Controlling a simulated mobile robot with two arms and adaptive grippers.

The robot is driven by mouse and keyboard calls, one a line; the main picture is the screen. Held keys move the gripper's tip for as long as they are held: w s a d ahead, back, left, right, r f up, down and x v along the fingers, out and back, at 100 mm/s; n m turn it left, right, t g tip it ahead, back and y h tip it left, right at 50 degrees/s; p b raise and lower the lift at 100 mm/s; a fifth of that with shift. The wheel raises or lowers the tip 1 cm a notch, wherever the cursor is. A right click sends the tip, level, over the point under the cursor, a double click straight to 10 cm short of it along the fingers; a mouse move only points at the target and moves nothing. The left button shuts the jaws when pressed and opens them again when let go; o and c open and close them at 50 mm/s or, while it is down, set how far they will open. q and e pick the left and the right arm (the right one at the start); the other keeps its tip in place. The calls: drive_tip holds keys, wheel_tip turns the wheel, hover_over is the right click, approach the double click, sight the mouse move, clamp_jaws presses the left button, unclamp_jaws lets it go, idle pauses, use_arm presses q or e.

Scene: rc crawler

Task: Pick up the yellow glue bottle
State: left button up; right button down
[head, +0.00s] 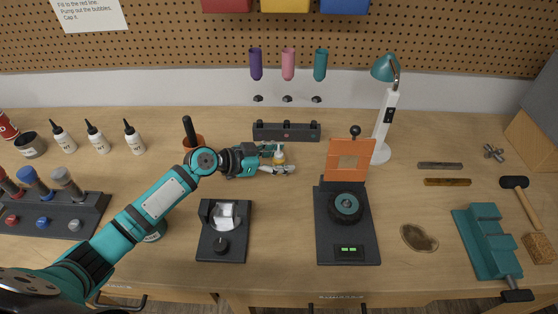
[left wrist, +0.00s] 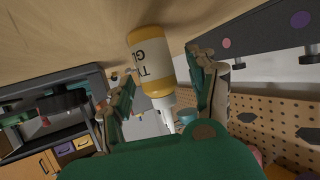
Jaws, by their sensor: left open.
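The yellow glue bottle (head: 279,156) stands on the workbench, right of the middle-left, in front of the dark rack. In the left wrist view the bottle (left wrist: 151,62) shows a pale label with dark letters, yellow bands and a white nozzle. My left gripper (head: 277,160) reaches in from the left in the head view, low over the bench, with its fingers on either side of the bottle. In the left wrist view the gripper (left wrist: 165,88) is open, with the bottle between its fingers; a gap shows beside it. My right gripper is not in view.
A dark rack (head: 286,132) stands just behind the bottle. Several white bottles (head: 133,138) stand at the left. A white lamp (head: 386,125) stands behind right.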

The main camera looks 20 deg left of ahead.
use_arm(q)
drive_tip(key=shift+a, duration=0.1)
clamp_jaws()
drive_tip(key=shift+r, duration=0.1)
